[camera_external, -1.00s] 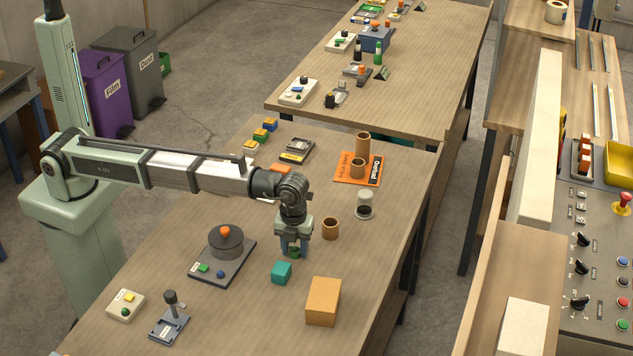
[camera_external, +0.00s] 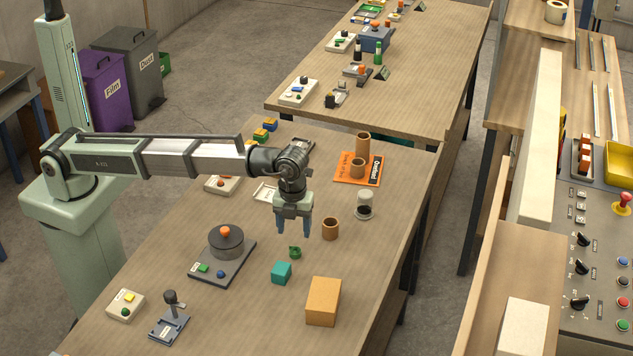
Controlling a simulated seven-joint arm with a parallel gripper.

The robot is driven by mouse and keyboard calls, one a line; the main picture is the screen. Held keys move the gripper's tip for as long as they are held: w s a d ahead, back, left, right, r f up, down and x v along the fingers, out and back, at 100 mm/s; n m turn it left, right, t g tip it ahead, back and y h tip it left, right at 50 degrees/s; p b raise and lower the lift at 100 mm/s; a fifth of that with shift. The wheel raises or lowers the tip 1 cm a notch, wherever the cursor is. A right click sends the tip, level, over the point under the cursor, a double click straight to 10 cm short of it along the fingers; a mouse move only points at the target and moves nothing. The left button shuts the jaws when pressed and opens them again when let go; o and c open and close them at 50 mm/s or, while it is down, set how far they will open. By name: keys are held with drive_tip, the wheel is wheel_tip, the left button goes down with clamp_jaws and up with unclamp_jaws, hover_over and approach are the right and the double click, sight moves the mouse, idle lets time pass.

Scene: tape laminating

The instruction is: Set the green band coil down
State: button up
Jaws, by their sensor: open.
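The green band coil (camera_external: 295,252) is a small dark-green ring. It rests on the wooden table, just behind a teal cube (camera_external: 281,272). My gripper (camera_external: 293,233) hangs above the coil with its blue fingers pointing down. The fingers are open and empty, and a gap of bare table shows between them and the coil.
A brown cup (camera_external: 331,229) stands to the right of the gripper, and an orange box (camera_external: 323,301) sits in front right. A grey device with a round drum (camera_external: 226,242) is at left. An orange mat (camera_external: 347,180) with brown cylinders lies behind.

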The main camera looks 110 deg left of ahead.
drive_tip(key=shift+r, duration=2.3)
